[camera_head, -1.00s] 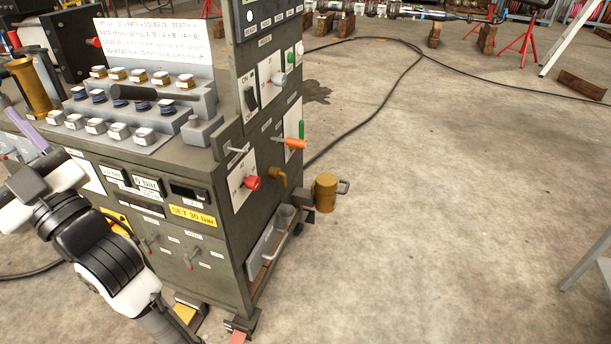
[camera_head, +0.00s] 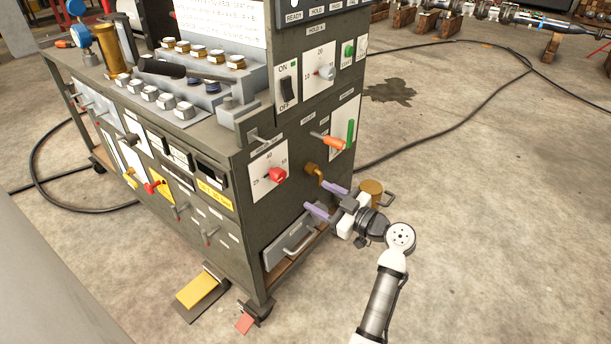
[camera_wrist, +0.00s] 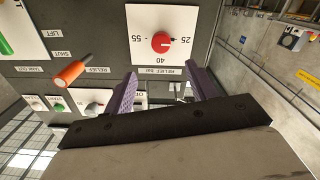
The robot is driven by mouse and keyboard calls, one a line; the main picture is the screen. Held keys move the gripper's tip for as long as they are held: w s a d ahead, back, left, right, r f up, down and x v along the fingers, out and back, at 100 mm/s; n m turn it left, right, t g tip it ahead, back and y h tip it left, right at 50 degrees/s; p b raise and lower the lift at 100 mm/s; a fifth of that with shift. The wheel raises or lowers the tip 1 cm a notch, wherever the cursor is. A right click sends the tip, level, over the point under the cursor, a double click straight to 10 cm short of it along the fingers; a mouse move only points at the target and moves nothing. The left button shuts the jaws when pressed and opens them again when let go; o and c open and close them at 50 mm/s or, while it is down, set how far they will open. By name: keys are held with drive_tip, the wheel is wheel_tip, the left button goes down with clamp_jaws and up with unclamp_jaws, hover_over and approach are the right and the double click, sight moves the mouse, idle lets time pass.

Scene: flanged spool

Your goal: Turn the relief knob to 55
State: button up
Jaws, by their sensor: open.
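The relief knob (camera_head: 277,175) is red and sits on a white plate marked 25, 40 and 55 on the cart's side panel. In the wrist view the knob (camera_wrist: 162,42) shows upside down beyond the fingers, with 25 at right, 40 below and 55 at left. A pale mark on it seems to lie on the 25 side; I cannot read it exactly. My gripper (camera_head: 326,200) has purple fingers, spread and empty, pointing at the panel to the right of and below the knob. In the wrist view my gripper (camera_wrist: 163,88) is apart from the knob.
An orange-handled lever (camera_head: 333,141) and a brass elbow (camera_head: 312,170) stick out of the same panel near my fingers. A drawer handle (camera_head: 300,240) is below. A brass can (camera_head: 372,188) stands behind my gripper. The floor to the right is open.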

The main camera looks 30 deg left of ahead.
sight(282, 177)
drive_tip(key=a+p, duration=0.1)
drive_tip(key=a, duration=0.3)
drive_tip(key=a+p, duration=0.1)
drive_tip(key=a, duration=0.4)
drive_tip(key=w+a, duration=0.1)
drive_tip(key=a, duration=0.3)
drive_tip(key=shift+a+p, duration=0.35)
drive_tip(key=shift+p, duration=0.05)
drive_tip(key=c, duration=1)
